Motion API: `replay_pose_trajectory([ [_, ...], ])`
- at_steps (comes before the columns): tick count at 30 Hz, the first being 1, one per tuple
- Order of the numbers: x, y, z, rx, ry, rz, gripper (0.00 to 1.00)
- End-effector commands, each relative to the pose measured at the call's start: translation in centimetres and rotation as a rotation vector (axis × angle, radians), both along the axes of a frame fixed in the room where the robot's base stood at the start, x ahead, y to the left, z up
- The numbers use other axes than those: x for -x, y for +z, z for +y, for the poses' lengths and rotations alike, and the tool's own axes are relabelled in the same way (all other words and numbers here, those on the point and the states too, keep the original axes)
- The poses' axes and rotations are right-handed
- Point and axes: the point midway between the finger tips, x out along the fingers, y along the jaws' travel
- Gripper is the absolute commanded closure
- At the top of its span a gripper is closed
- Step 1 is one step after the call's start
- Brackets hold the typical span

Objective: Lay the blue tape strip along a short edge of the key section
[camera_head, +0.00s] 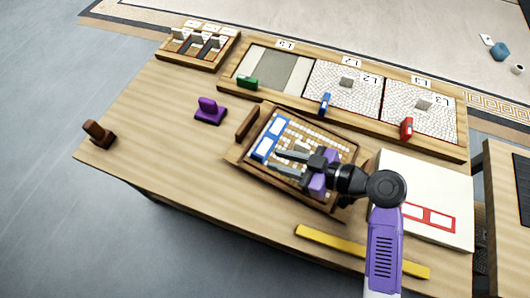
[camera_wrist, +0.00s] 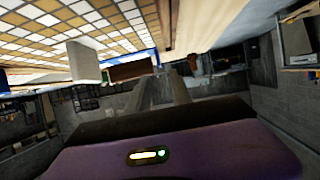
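The key section appears to be the white-and-gold tiled panel (camera_head: 305,133) lying in the wooden tray (camera_head: 290,197) at mid-table; its tiles fill the upper left of the wrist view (camera_wrist: 75,25). A blue strip with white rectangles (camera_head: 266,146), which may be the blue tape strip, lies along the panel's left short side. A blue sliver also shows at the tiles' edge in the wrist view (camera_wrist: 146,55). My gripper (camera_head: 275,160) is over the panel, fingers apart and pointing left towards the blue strip. I see nothing between the fingers. The arm hides the panel's right part.
A white board with a red-outlined strip (camera_head: 440,178) lies right of the tray. A yellow bar (camera_head: 340,243) lies in front. A purple handled block (camera_head: 210,112) stands left; the front-left table is clear.

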Motion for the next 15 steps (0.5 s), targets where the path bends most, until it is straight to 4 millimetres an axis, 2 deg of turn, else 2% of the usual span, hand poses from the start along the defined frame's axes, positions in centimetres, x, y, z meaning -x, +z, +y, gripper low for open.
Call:
replay_pose_trajectory([
  [6, 1.4, 1.3, -2.6, 0.0, -0.001, 0.0, 0.74],
  [15, 1.9, 1.6, -3.4, -0.001, 0.001, 0.001, 0.74],
])
